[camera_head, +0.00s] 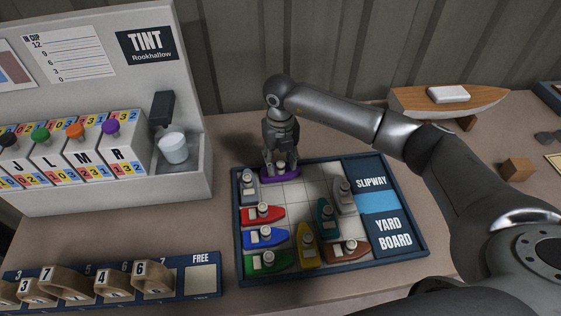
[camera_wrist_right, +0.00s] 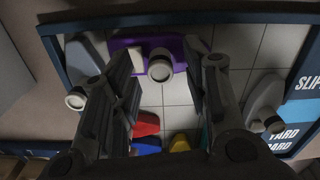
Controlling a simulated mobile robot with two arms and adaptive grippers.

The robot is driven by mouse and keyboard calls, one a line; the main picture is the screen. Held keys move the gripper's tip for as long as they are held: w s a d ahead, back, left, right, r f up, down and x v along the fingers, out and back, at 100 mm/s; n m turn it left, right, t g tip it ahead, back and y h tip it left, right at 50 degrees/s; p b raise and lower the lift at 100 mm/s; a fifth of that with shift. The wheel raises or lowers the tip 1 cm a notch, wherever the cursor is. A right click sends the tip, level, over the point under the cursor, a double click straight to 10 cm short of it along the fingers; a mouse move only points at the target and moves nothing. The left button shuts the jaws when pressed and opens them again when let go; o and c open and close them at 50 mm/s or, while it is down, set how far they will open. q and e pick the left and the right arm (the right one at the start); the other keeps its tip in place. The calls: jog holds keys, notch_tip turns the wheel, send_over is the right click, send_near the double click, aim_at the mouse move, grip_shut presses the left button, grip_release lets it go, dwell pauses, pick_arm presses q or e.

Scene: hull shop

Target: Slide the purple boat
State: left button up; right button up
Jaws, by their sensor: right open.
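The purple boat (camera_head: 282,175) lies at the far edge of the yard board (camera_head: 335,272), along its back row. It also shows in the right wrist view (camera_wrist_right: 128,42), with its pale round knob (camera_wrist_right: 160,68) between my fingers. My right gripper (camera_head: 281,162) points down over the purple boat, its fingers open on either side of the knob. I cannot tell whether a finger touches the knob. The gripper hides part of the boat in the head view. My left gripper is in neither view.
A grey boat (camera_head: 249,190) stands just left of the purple one. Red (camera_head: 260,217), blue (camera_head: 262,239), green (camera_head: 266,262), yellow (camera_head: 308,252), teal (camera_head: 325,222), brown (camera_head: 349,251) and another grey boat (camera_head: 344,198) fill other cells. Bare cells lie right of the purple boat. A light-blue slipway strip (camera_head: 378,202) is at the right.

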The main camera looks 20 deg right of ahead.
aim_at(281, 163)
notch_tip(281, 163, up, 11)
dwell(0.3)
jog(key=shift+s+f, duration=0.1)
jog(key=shift+f, duration=0.05)
dwell(0.3)
